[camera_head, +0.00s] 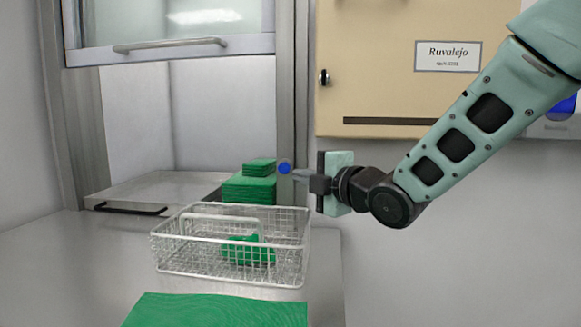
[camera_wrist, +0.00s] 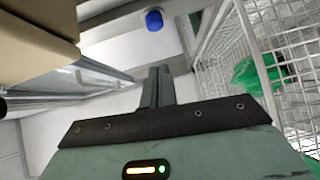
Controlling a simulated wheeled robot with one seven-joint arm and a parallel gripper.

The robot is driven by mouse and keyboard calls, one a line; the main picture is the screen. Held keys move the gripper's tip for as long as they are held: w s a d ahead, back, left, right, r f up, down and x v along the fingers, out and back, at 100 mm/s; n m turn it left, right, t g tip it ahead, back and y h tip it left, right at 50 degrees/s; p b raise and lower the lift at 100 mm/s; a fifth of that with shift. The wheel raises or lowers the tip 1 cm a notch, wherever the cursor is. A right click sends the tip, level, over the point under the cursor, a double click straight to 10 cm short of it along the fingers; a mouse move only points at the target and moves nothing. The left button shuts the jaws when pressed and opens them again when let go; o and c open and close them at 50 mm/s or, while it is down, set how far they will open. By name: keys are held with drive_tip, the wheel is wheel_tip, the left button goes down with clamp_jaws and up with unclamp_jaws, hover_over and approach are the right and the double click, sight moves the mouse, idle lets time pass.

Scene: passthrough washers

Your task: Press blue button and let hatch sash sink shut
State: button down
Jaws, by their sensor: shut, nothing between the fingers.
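The blue button (camera_head: 285,168) is a small round knob on the right post of the hatch frame. It also shows in the wrist view (camera_wrist: 154,20), beyond my fingertips. The hatch sash (camera_head: 170,48) is a glazed panel with a bar handle (camera_head: 170,45). It stands raised, with the opening below it clear to see. My gripper (camera_head: 297,174) is shut and empty, its fingers pointing left at the post just right of the button. In the wrist view the closed fingers (camera_wrist: 158,72) appear below the button with a gap between them. Contact is not visible.
A wire basket (camera_head: 165,260) with a green item (camera_head: 248,250) stands on the counter below my gripper. Green stacked pieces (camera_head: 248,190) sit behind it at the opening. A beige cabinet (camera_head: 380,70) labelled Ruvalejo hangs right of the post. A green sheet (camera_head: 215,311) lies in front.

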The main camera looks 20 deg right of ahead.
sight(279, 168)
drive_tip(key=w+p, duration=0.1)
drive_tip(key=w, duration=0.1)
drive_tip(key=w+p, duration=0.1)
drive_tip(key=w, duration=0.2)
drive_tip(key=w+p, duration=0.1)
drive_tip(key=w, duration=0.2)
drive_tip(key=shift+w+d+f+p, duration=0.15)
drive_tip(key=shift+w+f+p, duration=0.05)
drive_tip(key=shift+f+p, duration=0.1)
